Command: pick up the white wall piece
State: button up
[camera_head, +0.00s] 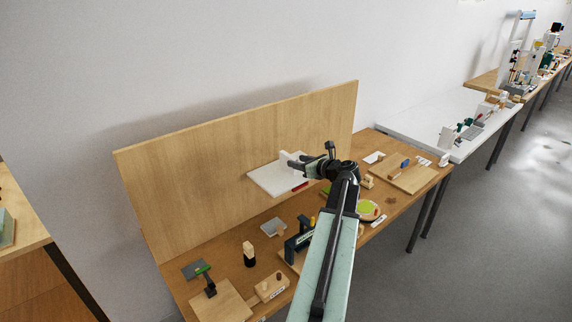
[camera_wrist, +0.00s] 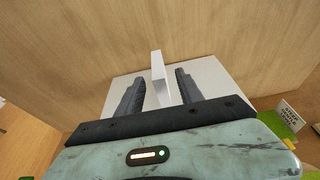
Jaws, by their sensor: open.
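The white wall piece (camera_wrist: 158,66) stands upright on a white plate (camera_wrist: 208,77) in the wrist view. In the head view the wall piece (camera_head: 285,157) rises above the plate (camera_head: 266,181), in front of the wooden back panel. My gripper (camera_wrist: 160,80) is open. Its two dark fingers lie on either side of the wall piece, with gaps visible between them and it. In the head view my gripper (camera_head: 308,163) reaches over the plate from the right and hides part of the wall piece. I cannot tell the exact depth of the fingers along the piece.
The tall wooden panel (camera_head: 220,165) stands close behind the plate. Several small models and blocks crowd the wooden table (camera_head: 232,246), including a black and tan block (camera_head: 249,256). A round green item (camera_head: 367,208) lies right of my arm. A white table (camera_head: 425,125) stands farther right.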

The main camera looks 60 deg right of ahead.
aim_at(284, 157)
jog(key=b+x, duration=0.1)
jog(key=x, duration=0.5)
jog(key=shift+w+f, duration=0.15)
jog(key=shift+w, duration=0.1)
jog(key=shift+s, duration=0.1)
grip_shut()
